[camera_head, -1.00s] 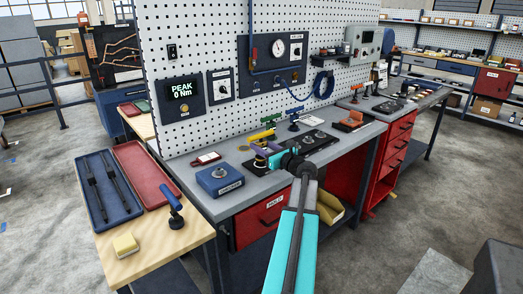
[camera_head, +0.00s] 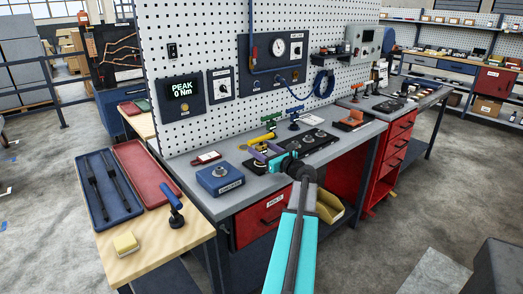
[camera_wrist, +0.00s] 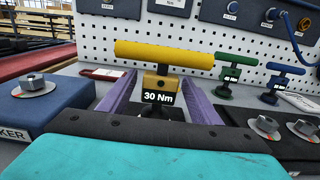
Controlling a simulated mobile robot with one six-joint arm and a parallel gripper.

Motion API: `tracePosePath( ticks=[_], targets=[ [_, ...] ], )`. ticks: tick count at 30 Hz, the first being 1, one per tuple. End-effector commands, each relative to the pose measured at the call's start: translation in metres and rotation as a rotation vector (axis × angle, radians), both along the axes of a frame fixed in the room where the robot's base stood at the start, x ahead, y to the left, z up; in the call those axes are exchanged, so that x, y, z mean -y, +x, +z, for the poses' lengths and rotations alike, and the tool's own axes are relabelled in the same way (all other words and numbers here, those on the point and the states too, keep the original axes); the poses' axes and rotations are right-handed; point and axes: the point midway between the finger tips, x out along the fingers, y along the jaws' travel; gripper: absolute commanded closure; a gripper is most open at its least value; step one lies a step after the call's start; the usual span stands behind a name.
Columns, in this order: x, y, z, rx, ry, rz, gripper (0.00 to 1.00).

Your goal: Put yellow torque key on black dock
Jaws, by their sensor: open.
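The yellow torque key (camera_wrist: 164,56) stands upright in the wrist view, with a wide T-handle and a "30 Nm" label on its block. In the head view the yellow key (camera_head: 262,138) is on the bench, partly hidden by my gripper (camera_head: 264,152). My gripper (camera_wrist: 158,92) is open, with one purple finger on each side of the key's block, below the handle. I cannot tell whether the fingers touch it. A black plate with several bolts (camera_head: 333,137) lies to the right, also in the wrist view (camera_wrist: 255,144); I cannot tell whether this is the black dock.
A blue block with a nut (camera_head: 219,180) stands left of my gripper. A green key (camera_wrist: 229,77) and a blue key (camera_wrist: 285,74) stand behind to the right. A pegboard (camera_head: 215,50) rises behind the bench. An orange item (camera_head: 351,124) lies farther right.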

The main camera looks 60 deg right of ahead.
Motion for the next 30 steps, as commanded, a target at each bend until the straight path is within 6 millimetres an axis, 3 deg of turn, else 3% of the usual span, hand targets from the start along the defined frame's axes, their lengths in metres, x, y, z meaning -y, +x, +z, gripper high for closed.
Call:
tracePosePath(
  ticks=[11,30],
  targets=[
    [-0.003,-0.01,0.002,0.0,0.0,-0.002,0.42],
    [-0.033,-0.096,0.002,0.0,-0.001,-0.002,0.42]
  ],
)
